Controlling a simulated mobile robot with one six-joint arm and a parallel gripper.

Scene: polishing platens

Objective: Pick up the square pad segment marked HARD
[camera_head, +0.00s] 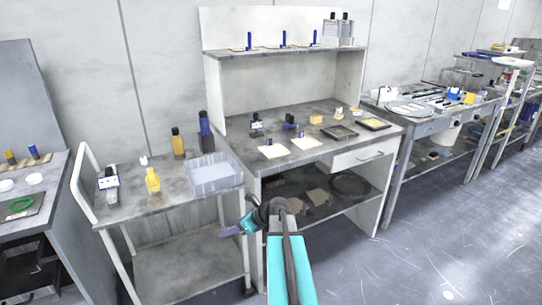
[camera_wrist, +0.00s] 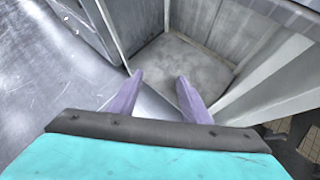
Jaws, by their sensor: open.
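In the head view my gripper (camera_head: 231,231) hangs in front of the benches, below the worktop level and apart from the squares. No pad shows in the wrist view.
A grey bin (camera_head: 214,178), a yellow bottle (camera_head: 152,180) and other bottles stand on the cart at left. Dark trays (camera_head: 340,133) lie right of the squares. The workbench has a raised shelf (camera_head: 285,54) behind. A lower cart shelf (camera_wrist: 185,65) is bare below my fingers.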

